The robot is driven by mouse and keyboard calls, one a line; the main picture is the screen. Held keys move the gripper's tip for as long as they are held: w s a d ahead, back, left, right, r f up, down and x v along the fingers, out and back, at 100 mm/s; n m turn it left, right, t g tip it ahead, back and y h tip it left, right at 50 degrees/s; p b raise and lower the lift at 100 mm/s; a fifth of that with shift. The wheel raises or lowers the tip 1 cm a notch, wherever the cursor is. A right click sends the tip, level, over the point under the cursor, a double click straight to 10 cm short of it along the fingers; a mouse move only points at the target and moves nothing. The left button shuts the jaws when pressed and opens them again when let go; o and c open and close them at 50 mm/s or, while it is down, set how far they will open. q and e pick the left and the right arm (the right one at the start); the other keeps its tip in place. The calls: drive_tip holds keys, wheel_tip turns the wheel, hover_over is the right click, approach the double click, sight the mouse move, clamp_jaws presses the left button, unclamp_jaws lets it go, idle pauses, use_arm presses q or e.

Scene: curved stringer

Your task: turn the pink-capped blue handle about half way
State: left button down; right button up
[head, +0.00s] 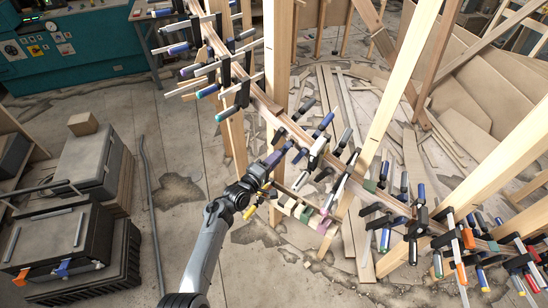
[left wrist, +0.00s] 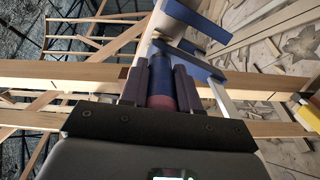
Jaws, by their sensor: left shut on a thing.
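My left gripper (head: 271,164) reaches up from the bottom middle of the head view to a clamp on the curved wooden stringer. In the left wrist view the dark fingers of the left gripper (left wrist: 160,78) stand on both sides of a blue handle (left wrist: 162,72) and are shut on it. The handle's pinkish cap (left wrist: 160,102) shows between the fingers, close to the palm. In the head view the gripper mostly hides this handle, and its cap cannot be made out. My right gripper is in neither view.
The stringer (head: 262,101) carries several clamps close around my gripper, with handles sticking out. Upright wooden posts (head: 279,45) stand behind it. Black cases (head: 62,240) sit on the floor at the left. The floor between the cases and my arm is mostly open.

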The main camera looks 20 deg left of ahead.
use_arm(q)
drive_tip(key=shift+n, duration=0.6)
drive_tip(key=c, duration=0.8)
unclamp_jaws()
drive_tip(key=shift+s, duration=0.1)
drive_tip(key=p+v, duration=0.1)
drive_tip(key=v, duration=0.9)
drive_tip(key=shift+s+a+r, duration=0.1)
drive_tip(key=shift+s, duration=0.15)
